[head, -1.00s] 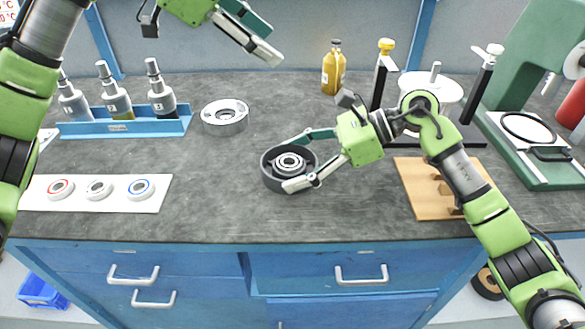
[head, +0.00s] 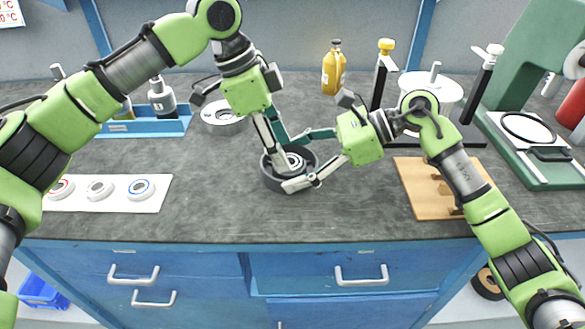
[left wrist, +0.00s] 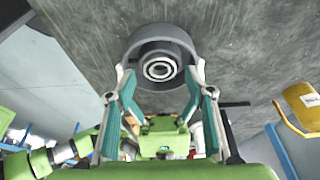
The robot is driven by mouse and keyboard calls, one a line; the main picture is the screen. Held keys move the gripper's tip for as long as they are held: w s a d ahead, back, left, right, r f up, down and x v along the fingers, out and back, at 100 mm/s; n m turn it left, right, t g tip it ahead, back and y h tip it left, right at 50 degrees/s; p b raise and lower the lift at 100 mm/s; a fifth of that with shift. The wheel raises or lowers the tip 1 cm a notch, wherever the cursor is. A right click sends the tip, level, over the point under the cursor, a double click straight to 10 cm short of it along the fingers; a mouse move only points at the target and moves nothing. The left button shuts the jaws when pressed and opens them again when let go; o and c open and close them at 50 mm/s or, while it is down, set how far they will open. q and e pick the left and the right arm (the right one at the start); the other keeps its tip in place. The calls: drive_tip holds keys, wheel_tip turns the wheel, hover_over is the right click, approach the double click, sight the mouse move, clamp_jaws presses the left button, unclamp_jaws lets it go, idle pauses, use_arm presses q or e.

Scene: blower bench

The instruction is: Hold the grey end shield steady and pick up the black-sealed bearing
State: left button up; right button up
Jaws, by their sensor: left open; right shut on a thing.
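The grey end shield (head: 269,180) is a round dark cup lying open side up on the bench. It also shows in the left wrist view (left wrist: 147,45). A bearing (head: 296,161) with a dark band between bright rings sits at its centre, also in the left wrist view (left wrist: 160,69). My right gripper (head: 297,163) is shut on the shield from the right, one finger at the far side and one at the near side. My left gripper (head: 278,150) is open over the shield, pointing down, its fingertips (left wrist: 161,72) on either side of the bearing and apart from it.
A white mat (head: 120,203) with three ringed parts lies left. A blue bottle rack (head: 150,128) and a metal ring (head: 218,128) stand behind. The front bench is clear.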

use_arm(q)
drive_tip(key=shift+x, duration=1.55)
drive_tip(key=shift+c, duration=0.5)
drive_tip(key=c, duration=0.7)
drive_tip(key=o, duration=1.2)
drive_tip(key=shift+c, duration=0.2)
drive_tip(key=v, duration=0.9)
wheel_tip(320, 180, up, 10)
drive_tip(key=n+t+h, duration=0.1)
drive_tip(key=t+h, duration=0.3)
hover_over(272, 173)
drive_tip(key=w, duration=0.5)
drive_tip(key=w+a+r+t+h, duration=0.1)
drive_tip(key=a+r+t, duration=0.1)
drive_tip(key=r, duration=0.4)
drive_tip(key=w+a+r+n+t+h, duration=0.1)
drive_tip(key=w+a+r, duration=0.1)
drive_tip(key=r, duration=0.4)
drive_tip(key=shift+a+t, duration=0.4)
drive_tip(key=shift+a, duration=0.15)
